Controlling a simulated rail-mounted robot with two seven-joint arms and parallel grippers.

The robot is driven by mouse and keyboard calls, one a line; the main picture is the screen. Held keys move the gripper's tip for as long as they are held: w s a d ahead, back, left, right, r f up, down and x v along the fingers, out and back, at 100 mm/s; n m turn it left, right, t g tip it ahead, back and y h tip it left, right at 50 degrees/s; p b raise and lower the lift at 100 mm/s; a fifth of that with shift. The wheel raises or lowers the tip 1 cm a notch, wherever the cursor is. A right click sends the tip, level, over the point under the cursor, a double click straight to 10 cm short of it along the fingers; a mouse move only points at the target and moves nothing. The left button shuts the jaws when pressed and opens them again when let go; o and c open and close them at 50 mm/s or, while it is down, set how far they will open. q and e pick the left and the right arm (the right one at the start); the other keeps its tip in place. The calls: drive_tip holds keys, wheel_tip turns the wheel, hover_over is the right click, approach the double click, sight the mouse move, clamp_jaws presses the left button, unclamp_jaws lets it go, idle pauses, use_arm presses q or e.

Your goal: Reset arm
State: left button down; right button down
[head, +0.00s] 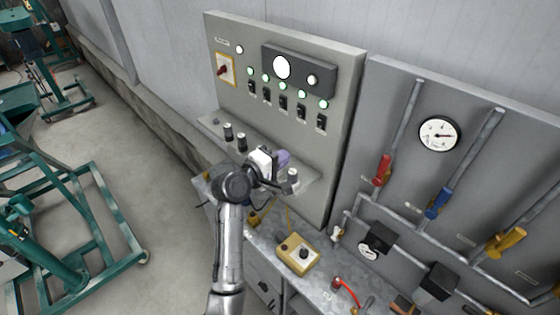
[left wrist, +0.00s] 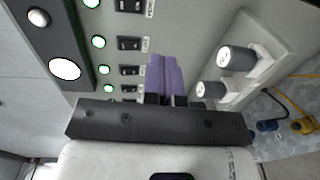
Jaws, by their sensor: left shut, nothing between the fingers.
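My left arm reaches up from the bottom of the head view, and its gripper (head: 283,158) is in front of the grey control panel (head: 340,130), above its ledge. The purple fingers also show in the left wrist view (left wrist: 165,78), pressed together with nothing between them. In the left wrist view, black switches (left wrist: 130,43) and lit green buttons (left wrist: 98,42) lie beyond the fingers. Two dark knobs (left wrist: 236,58) are to their right. I cannot tell whether the fingers touch anything. My right gripper is not in view.
A yellow control box (head: 297,254) sits on the metal bench below the panel. To the right, a wall board carries pipes, a gauge (head: 438,133), and red (head: 383,170), blue (head: 438,203) and yellow (head: 507,240) handles. Green metal frames (head: 75,225) stand left on open floor.

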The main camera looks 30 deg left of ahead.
use_arm(q)
drive_tip(key=shift+s, duration=0.3)
idle(0.5)
drive_tip(key=s+d+m+g+y+p, duration=0.1)
drive_tip(key=s+m+g+y, duration=0.25)
drive_tip(key=s+m, duration=0.8)
drive_tip(key=s+d+f+m+g+p, duration=0.1)
drive_tip(key=s+f+g+p, duration=0.1)
drive_tip(key=s+f, duration=0.4)
drive_tip(key=s+d+f+m+g+p, duration=0.1)
drive_tip(key=s+f+g, duration=0.3)
drive_tip(key=s, duration=1)
drive_tip(key=s+d+f+m+g+p, duration=0.2)
drive_tip(key=s+f+m+g+p, duration=0.1)
drive_tip(key=s+f, duration=0.5)
drive_tip(key=shift+s+f+y+p, duration=0.3)
drive_tip(key=shift+s+y+p, duration=0.15)
drive_tip(key=shift+s, duration=0.7)
drive_tip(key=shift+d, duration=0.1)
